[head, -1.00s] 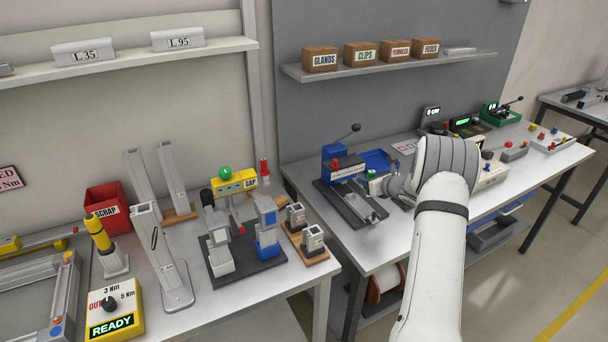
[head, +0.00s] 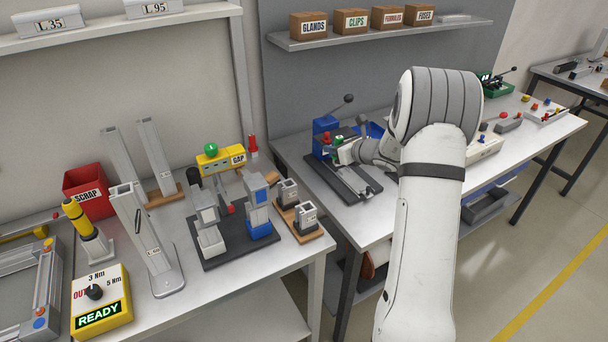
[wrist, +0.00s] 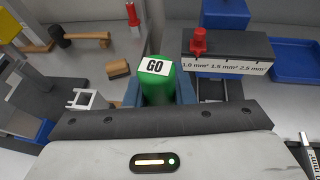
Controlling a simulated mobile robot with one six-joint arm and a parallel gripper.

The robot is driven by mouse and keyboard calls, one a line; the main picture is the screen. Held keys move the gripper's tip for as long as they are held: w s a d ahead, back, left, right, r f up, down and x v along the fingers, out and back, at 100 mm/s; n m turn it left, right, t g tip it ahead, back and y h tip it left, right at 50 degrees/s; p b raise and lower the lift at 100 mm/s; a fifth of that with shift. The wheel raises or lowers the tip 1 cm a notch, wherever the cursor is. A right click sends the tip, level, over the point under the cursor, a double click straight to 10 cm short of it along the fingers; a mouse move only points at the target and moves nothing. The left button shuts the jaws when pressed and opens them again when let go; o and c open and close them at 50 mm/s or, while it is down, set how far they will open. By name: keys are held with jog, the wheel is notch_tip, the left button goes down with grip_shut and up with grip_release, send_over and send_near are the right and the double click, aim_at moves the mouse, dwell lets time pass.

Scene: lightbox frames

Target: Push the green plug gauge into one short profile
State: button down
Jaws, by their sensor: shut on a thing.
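In the wrist view my gripper (wrist: 157,92) is shut on the green plug gauge (wrist: 162,85), a green block with a white "GO" label on top. A pale open-ended square profile (wrist: 84,99) shows left of the gauge in the wrist view.
A black fixture with a red knob (wrist: 199,42) is close right of the gauge. A blue tray (wrist: 297,58) lies beyond it. A wooden mallet (wrist: 88,39) is at upper left. The yellow GAP stand (head: 221,158) and tall profiles (head: 140,235) crowd the left bench.

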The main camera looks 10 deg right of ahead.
jog(key=s+a+r+n+g+y+b, duration=0.1)
jog(key=s+a+r+b, duration=0.1)
jog(key=s+a, duration=1)
jog(key=shift+r+n+y, duration=0.4)
jog(key=shift+r, duration=0.05)
jog(key=shift+s+f+b, duration=0.1)
jog(key=shift+f+b, duration=0.05)
jog(key=shift+b, duration=0.45)
jog(key=b, duration=0.6)
send_over(304, 204)
notch_tip(304, 204, down, 6)
jog(key=shift+r, duration=0.2)
jog(key=shift+b, duration=0.3)
dwell(0.3)
jog(key=shift+f, duration=0.1)
dwell(0.3)
jog(key=shift+f+b, duration=0.35)
jog(key=shift+b, duration=0.1)
jog(key=shift+f+b, duration=1.55)
jog(key=shift+b, duration=0.05)
